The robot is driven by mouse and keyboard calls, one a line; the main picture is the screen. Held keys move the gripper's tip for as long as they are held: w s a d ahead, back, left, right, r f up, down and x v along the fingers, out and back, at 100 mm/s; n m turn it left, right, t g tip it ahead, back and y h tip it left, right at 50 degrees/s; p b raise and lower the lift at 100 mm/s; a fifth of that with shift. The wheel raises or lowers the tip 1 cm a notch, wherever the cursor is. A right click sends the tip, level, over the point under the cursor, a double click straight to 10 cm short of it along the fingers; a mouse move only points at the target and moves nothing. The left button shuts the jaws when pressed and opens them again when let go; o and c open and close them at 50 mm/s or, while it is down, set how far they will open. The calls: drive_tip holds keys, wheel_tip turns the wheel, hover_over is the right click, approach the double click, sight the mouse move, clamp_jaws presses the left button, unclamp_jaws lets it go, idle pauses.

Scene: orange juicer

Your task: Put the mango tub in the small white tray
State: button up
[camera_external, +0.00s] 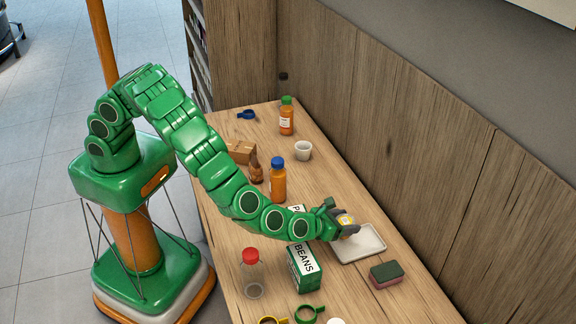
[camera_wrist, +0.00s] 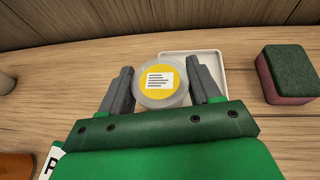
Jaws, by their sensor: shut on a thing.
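My gripper (camera_wrist: 162,92) is shut on the mango tub (camera_wrist: 160,84), a round tub with a yellow lid and a white label. In the external view the tub (camera_external: 346,220) shows between the fingers of my gripper (camera_external: 343,226), at the left part of the small white tray (camera_external: 372,244). The white tray also shows in the wrist view (camera_wrist: 221,56), behind and to the right of the tub. The tub looks above or over the tray's left edge; I cannot tell whether it touches the tray. Part of the tray is hidden by the tub and the gripper.
A green and pink sponge (camera_external: 387,274) lies right of the tray. A beans box (camera_external: 304,267) stands under my forearm, beside a red-capped clear bottle (camera_external: 252,272). Orange bottles (camera_external: 278,180) and a white cup (camera_external: 303,150) stand farther back. A wooden wall runs along the table's far side.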

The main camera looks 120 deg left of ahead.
drive_tip(key=shift+f, duration=0.6)
drive_tip(key=o, duration=1.1)
drive_tip(key=shift+c, duration=0.2)
drive_tip(key=shift+r, duration=0.1)
drive_tip(key=shift+r, duration=0.5)
drive_tip(key=v, duration=0.5)
drive_tip(key=shift+d+r, duration=0.15)
drive_tip(key=shift+d, duration=0.1)
wheel_tip(320, 180, up, 7)
hover_over(343, 222)
drive_tip(key=s+d, duration=0.2)
drive_tip(key=d, duration=0.1)
drive_tip(key=shift+s+a, duration=0.1)
drive_tip(key=shift+s, duration=0.1)
